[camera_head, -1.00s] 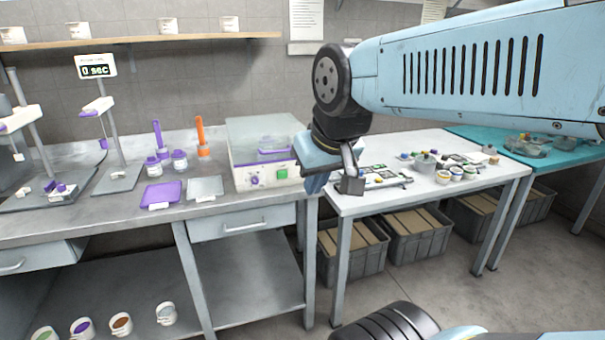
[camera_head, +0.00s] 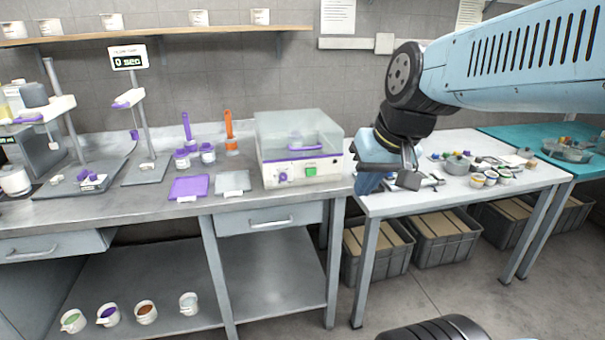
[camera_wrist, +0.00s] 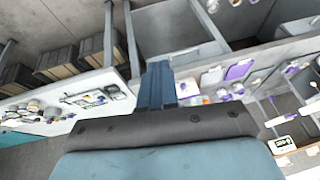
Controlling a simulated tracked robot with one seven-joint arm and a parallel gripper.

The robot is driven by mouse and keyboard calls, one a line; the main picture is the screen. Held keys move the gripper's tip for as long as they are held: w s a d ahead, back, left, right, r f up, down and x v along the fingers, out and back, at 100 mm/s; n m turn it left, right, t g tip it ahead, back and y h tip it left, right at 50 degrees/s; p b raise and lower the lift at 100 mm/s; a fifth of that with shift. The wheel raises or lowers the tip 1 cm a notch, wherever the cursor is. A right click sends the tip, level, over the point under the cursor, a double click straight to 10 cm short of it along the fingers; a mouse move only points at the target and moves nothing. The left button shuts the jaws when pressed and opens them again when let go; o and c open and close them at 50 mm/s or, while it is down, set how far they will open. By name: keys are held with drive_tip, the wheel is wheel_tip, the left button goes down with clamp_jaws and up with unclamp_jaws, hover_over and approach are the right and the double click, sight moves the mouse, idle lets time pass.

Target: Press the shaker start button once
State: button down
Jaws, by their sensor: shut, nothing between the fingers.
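The shaker (camera_head: 300,148) is a white box with a clear lid, standing at the right end of the grey bench. Its green start button (camera_head: 311,170) is on the front face, with a purple knob (camera_head: 283,177) to the left of it. My gripper (camera_head: 366,184) is shut and empty, in front of the white table's left end and to the right of the shaker in the head view. It is apart from the button. In the wrist view the shut blue fingers (camera_wrist: 157,88) point toward the benches, and the shaker's front is mostly hidden behind them.
Purple and grey trays (camera_head: 188,187) lie left of the shaker. A timer display (camera_head: 128,61) reads 0 sec on a stand. The white table (camera_head: 460,202) holds several small pots. Grey crates (camera_head: 440,238) stand under it. A drawer (camera_head: 270,220) is below the shaker.

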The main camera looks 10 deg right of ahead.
sight(311, 172)
drive_tip(key=w+a+f+m+y, duration=0.3)
drive_tip(key=w+f+y, duration=0.1)
drive_tip(key=w, duration=0.4)
drive_tip(key=w+a+f+m+y, duration=0.2)
drive_tip(key=w+a+f+y, duration=0.15)
drive_tip(key=w, duration=0.45)
drive_tip(key=w+d+f+m+t, duration=0.5)
drive_tip(key=w+d+f+m, duration=0.3)
drive_tip(key=w+f, duration=0.4)
drive_tip(key=shift+w+d, duration=0.55)
drive_tip(key=shift+w, duration=0.1)
drive_tip(key=shift+f+h, duration=0.1)
drive_tip(key=shift+h, duration=0.15)
drive_tip(key=shift+w, duration=4.4)
drive_tip(key=shift+w, duration=0.15)
drive_tip(key=shift+w, duration=0.25)
